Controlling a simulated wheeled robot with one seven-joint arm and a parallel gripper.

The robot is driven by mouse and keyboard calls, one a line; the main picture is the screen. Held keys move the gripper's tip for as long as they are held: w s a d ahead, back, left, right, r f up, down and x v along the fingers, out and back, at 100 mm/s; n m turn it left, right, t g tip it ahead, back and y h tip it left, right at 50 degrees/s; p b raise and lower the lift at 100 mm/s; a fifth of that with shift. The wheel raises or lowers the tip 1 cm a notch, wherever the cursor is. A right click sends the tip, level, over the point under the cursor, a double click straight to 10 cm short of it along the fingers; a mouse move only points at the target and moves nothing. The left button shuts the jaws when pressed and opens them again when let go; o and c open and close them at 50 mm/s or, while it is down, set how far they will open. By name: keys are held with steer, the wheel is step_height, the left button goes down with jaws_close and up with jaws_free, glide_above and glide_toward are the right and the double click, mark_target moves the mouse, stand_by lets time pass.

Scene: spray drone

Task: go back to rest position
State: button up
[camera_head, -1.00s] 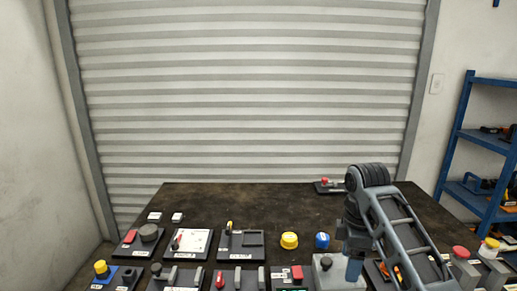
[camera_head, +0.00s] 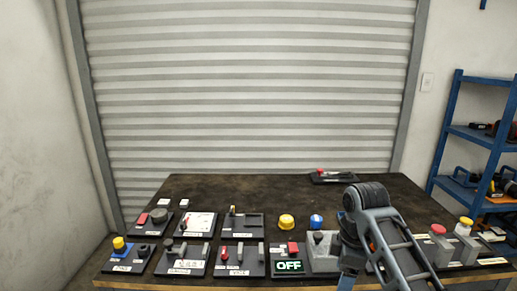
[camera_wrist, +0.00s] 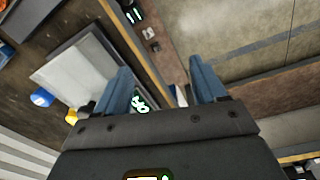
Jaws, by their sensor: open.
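My gripper (camera_wrist: 160,82) shows in the wrist view with its two blue fingers spread apart and nothing between them. In the head view my arm (camera_head: 385,235) is bent over the right front part of the dark table (camera_head: 285,192). The wrist end points down at the front edge, and the fingertips are hard to make out there. In the wrist view the fingers are beside a grey panel (camera_wrist: 85,72) and the table's edge, with the floor (camera_wrist: 235,30) beyond.
Several switch panels line the table front, including one with a green OFF display (camera_head: 289,267). A yellow button (camera_head: 286,222) and a blue button (camera_head: 317,221) stand behind. Red (camera_head: 438,230) and yellow knobs are right of my arm. The table's back middle is clear. A blue shelf (camera_head: 455,130) stands right.

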steer(key=s+a+f+m+t+y, duration=0.2)
steer(key=s+a+f+m+t, duration=0.3)
steer(key=s+f, duration=0.75)
steer(key=s+a+f+m+t, duration=0.2)
steer(key=s+f+m, duration=0.15)
steer(key=s, duration=0.75)
steer(key=s+d+r+m+t+h, duration=0.1)
steer(key=s+d+r+m+t, duration=0.2)
steer(key=s+r, duration=0.8)
steer(key=s+d+r+m+t+h, duration=0.1)
steer(key=s+d+r+m+t, duration=0.2)
steer(key=s+r, duration=0.8)
steer(key=s+d+t, duration=0.1)
steer(key=s+d, duration=0.1)
steer(key=s, duration=0.1)
steer(key=shift+d+r, duration=0.15)
steer(key=shift+r, duration=0.15)
